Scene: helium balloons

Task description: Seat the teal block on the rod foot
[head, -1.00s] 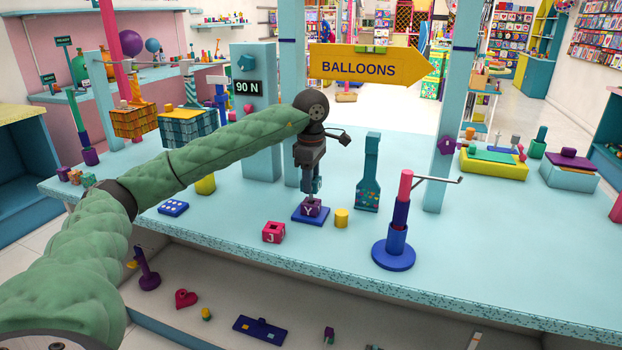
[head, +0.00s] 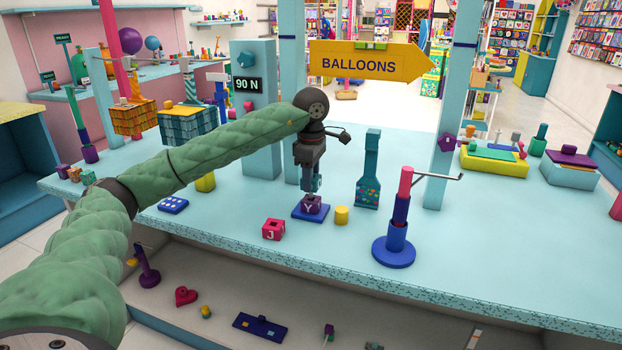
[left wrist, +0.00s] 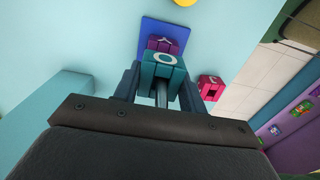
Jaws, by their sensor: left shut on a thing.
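My left gripper (head: 313,187) points straight down over the blue rod foot (head: 301,215). It is shut on the teal block (left wrist: 165,60), which bears a white O and shows between the fingers in the left wrist view. A grey rod (left wrist: 161,96) shows between the fingers, beside or through the block; I cannot tell which. A purple block (head: 311,206) with a Y sits on the blue foot, under the gripper. In the left wrist view, the teal block covers part of the purple block (left wrist: 160,44). Any gap between the two blocks is unclear. My right gripper is not in view.
A pink J block (head: 274,230) stands left and in front of the foot, and a yellow cylinder (head: 341,215) close right. A stacked rod stand (head: 395,250) and a teal bottle shape (head: 368,180) stand further right. The front table between them is clear.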

